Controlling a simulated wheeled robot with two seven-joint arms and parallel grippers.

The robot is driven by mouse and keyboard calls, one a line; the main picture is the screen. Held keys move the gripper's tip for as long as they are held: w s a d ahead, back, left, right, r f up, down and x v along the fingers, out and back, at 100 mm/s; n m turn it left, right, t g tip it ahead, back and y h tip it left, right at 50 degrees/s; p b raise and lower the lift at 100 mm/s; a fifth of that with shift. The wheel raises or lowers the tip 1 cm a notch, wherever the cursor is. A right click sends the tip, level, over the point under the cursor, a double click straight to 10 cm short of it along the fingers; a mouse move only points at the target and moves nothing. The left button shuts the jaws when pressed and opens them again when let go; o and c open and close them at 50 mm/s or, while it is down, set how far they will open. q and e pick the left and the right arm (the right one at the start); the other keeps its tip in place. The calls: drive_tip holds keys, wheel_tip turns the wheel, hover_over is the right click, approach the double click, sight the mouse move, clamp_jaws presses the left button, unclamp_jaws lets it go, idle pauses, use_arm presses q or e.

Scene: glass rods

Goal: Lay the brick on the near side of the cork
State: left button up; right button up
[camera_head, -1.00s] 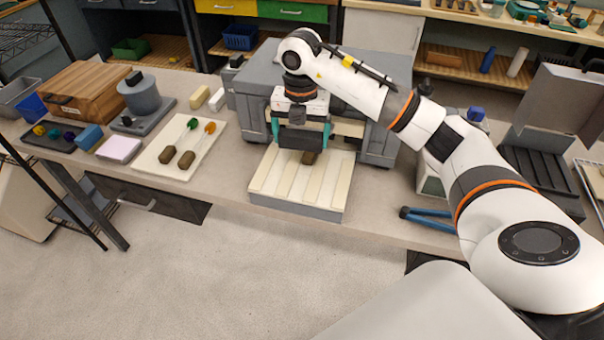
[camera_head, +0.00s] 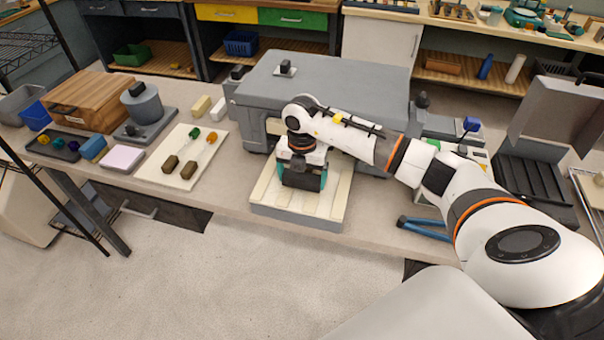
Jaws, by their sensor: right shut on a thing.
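My right gripper (camera_head: 302,182) points down over the front part of the pale slatted platform (camera_head: 329,211), before the grey furnace-like machine. It is shut on the brick, which the hand and its teal fingers hide almost wholly; I cannot tell whether it touches the slats. I cannot pick out the cork for certain; any piece under the hand is hidden. My left gripper is not in view.
The grey machine (camera_head: 330,83) stands right behind the platform. The white board (camera_head: 157,155) also bears a green-ended and an orange-ended piece. Blue-handled tongs (camera_head: 424,226) lie to the right. The bench is bare between board and platform.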

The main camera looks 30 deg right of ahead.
sight(302, 175)
drive_tip(key=shift+f+b, duration=0.35)
drive_tip(key=shift+f, duration=0.05)
drive_tip(key=o, duration=0.8)
drive_tip(key=shift+r, duration=0.25)
wheel_tip(302, 175, up, 12)
drive_tip(key=b, duration=0.2)
drive_tip(key=shift+r, duration=0.2)
